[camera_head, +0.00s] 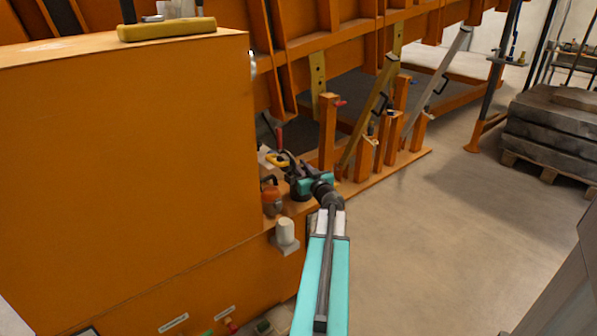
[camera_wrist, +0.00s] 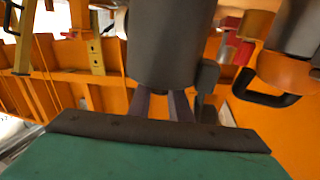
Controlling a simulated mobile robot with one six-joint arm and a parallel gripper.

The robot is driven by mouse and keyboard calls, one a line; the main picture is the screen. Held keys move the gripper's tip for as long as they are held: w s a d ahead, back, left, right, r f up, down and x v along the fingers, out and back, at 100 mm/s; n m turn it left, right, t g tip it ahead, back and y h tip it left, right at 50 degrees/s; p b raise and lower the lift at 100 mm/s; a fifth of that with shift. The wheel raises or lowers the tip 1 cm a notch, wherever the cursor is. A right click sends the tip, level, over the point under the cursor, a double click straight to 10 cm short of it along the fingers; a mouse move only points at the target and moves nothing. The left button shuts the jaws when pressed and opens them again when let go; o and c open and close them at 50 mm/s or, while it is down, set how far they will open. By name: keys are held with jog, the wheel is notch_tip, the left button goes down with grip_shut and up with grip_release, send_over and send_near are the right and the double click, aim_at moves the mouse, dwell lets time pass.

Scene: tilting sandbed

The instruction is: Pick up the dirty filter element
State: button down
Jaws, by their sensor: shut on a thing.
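The dirty filter element shows in the wrist view as a dark grey cylinder (camera_wrist: 170,45), upright in the picture and right in front of my gripper (camera_wrist: 164,104). The gripper's fingers are shut on its near end, and its far end is cut off by the picture edge. In the head view my gripper (camera_head: 299,182) is above the orange ledge at the machine's side. The element is small and dark there, and I cannot tell whether it still touches the ledge.
An orange can with a black handle (camera_head: 271,196) stands close left of the gripper; it also shows in the wrist view (camera_wrist: 285,75). Orange posts (camera_head: 328,130) rise behind. The floor (camera_head: 450,240) to the right is clear.

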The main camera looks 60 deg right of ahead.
notch_tip(320, 180, up, 10)
jog(key=p, duration=0.3)
jog(key=shift+f, duration=0.2)
dwell(0.5)
